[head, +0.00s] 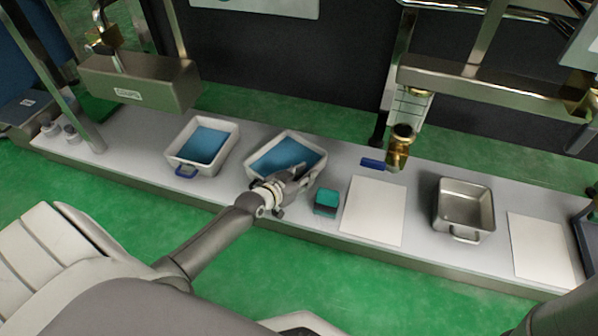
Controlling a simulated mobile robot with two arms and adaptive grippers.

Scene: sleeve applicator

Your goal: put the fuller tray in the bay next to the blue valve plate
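Two white trays with blue contents stand on the grey bench. The left tray (226,135) has a blue handle at its front. The second tray (312,143) sits to its right, turned slightly, its front edge partly hidden by my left gripper (294,180). The blue fill seems to cover more of the second tray, but I cannot tell the depths surely. My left gripper is at the second tray's front rim; its fingers are too small to tell whether they hold it. A small blue plate (372,164) lies beside a brass valve (400,146). My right gripper is not in view.
A teal block (326,202) sits just right of my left gripper. A white flat panel (373,211) lies beyond it, then an empty metal tray (464,207) and another white panel (541,249). A metal box fixture (140,82) overhangs the bench's left part.

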